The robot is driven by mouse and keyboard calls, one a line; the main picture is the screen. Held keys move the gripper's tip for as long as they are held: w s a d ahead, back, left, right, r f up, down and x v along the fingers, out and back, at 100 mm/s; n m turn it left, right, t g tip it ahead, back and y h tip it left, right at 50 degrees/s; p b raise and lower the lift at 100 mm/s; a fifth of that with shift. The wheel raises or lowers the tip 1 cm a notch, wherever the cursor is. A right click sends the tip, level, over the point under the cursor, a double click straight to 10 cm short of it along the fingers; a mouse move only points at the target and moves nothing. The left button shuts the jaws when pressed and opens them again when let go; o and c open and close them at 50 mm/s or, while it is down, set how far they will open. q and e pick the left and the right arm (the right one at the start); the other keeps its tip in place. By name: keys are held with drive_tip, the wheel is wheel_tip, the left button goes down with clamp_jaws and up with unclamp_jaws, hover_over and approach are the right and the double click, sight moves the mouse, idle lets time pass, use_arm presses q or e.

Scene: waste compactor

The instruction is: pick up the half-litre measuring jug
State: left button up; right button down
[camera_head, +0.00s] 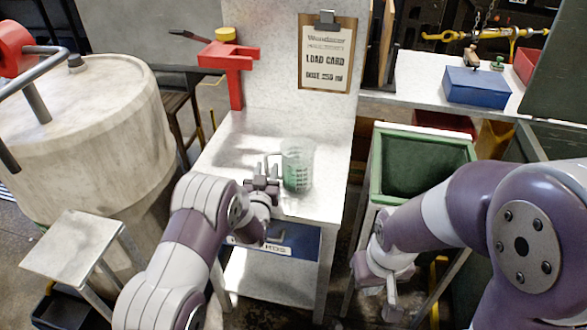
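The measuring jug (298,166) is clear with green markings and stands upright on the pale metal table near its right side. My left gripper (271,167) is just left of the jug, at about the height of its body. Its fingers are small in the picture, and I cannot tell whether they touch the jug or how far apart they are. My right gripper (392,300) hangs low at the right, in front of the green bin and away from the jug. Its finger opening is not clear.
The table (225,150) has free room left of the jug. A red bracket (236,70) and a clipboard (327,55) are behind. A green bin (425,140) stands right, a large pale drum (85,130) left. A blue box (477,86) sits on the back shelf.

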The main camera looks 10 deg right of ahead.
use_arm(q)
drive_tip(key=shift+c, duration=0.6)
clamp_jaws()
drive_tip(key=shift+s+r, duration=0.1)
